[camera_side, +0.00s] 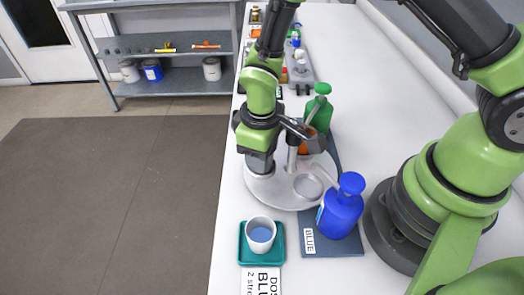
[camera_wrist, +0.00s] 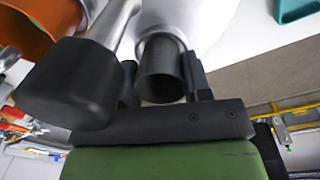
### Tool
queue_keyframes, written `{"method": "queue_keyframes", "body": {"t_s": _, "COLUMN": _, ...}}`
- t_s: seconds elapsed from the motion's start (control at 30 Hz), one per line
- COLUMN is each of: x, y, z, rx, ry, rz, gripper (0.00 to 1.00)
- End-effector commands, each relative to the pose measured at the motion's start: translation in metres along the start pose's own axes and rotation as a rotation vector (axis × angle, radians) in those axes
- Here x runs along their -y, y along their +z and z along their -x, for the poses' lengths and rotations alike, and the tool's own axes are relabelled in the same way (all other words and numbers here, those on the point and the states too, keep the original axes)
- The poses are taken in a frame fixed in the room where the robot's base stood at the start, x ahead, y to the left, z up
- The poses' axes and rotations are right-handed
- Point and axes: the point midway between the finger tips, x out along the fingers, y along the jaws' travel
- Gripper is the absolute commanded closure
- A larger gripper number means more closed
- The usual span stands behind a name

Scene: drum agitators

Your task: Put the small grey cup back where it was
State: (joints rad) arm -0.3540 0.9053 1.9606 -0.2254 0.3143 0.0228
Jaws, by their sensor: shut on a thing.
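The small grey cup (camera_wrist: 163,70) is between the two fingers of my gripper (camera_wrist: 164,88) in the wrist view, its open, dark mouth facing the camera. In the side view my gripper (camera_side: 260,160) points down over the left part of a round pale base (camera_side: 285,195). The cup is mostly hidden there, so I cannot tell whether its bottom touches the base. A shallow grey round spot (camera_side: 308,186) shows empty on the base, right of my gripper.
A metal post (camera_side: 292,158) stands close to my gripper. A blue bottle (camera_side: 341,208) and a green bottle (camera_side: 319,108) stand to the right. A white cup of blue liquid (camera_side: 261,234) sits on a teal tray (camera_side: 245,258) in front. An orange vessel (camera_wrist: 38,28) is near.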

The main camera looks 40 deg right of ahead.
Motion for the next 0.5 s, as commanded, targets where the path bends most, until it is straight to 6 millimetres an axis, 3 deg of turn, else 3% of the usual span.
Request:
{"method": "queue_keyframes", "body": {"t_s": 0.37, "x": 0.0002, "y": -0.0002, "z": -0.0044, "rx": 0.000, "ry": 0.000, "rz": -0.001, "gripper": 0.78}}
{"method": "queue_keyframes", "body": {"t_s": 0.4, "x": 0.0002, "y": -0.0003, "z": -0.0046, "rx": -0.001, "ry": 0.000, "rz": -0.001, "gripper": 0.51}}
{"method": "queue_keyframes", "body": {"t_s": 0.5, "x": 0.0002, "y": -0.0004, "z": -0.0043, "rx": -0.001, "ry": 0.000, "rz": -0.001, "gripper": 0.30}}
